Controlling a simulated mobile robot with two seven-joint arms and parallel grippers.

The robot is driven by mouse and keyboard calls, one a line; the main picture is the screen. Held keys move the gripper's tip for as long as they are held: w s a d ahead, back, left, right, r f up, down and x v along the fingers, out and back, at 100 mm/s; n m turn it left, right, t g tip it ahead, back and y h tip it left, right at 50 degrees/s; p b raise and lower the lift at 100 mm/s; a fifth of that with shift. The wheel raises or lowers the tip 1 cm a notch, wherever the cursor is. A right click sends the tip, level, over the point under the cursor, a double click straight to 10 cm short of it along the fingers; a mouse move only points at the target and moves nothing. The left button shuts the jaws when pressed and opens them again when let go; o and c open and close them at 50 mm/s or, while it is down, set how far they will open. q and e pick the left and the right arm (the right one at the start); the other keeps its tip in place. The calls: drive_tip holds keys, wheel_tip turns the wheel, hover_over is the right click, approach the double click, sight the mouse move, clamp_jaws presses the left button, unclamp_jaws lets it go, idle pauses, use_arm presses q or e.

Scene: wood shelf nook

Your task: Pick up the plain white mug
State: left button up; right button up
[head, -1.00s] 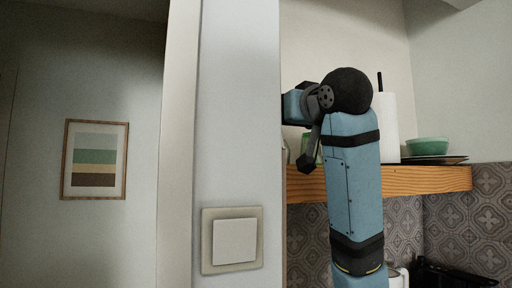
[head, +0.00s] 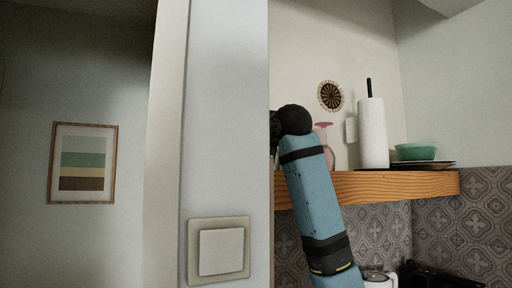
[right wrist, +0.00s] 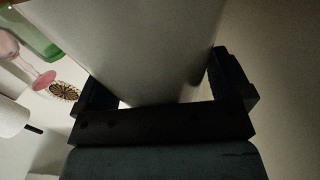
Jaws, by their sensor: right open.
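I cannot make out the plain white mug for certain in either view. My right arm reaches up past the shelf front, and its hand is hidden behind the pale wall edge in the head view. In the right wrist view my right gripper (right wrist: 160,75) is open. A plain pale grey-white surface fills the space between and beyond its two dark fingers. I cannot tell whether this surface is the mug or the wall. My left gripper is not in view.
The wooden shelf (head: 400,184) holds a pink glass (head: 326,150), a paper towel roll (head: 372,135) and a green bowl (head: 415,152) on dark plates. The pale wall edge (head: 228,110) with a switch (head: 220,252) blocks the shelf's left part. A green glass (right wrist: 36,32) shows in the wrist view.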

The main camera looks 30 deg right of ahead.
drive_tip(key=c, duration=1.2)
drive_tip(key=shift+r, duration=0.1)
drive_tip(key=shift+c, duration=0.2)
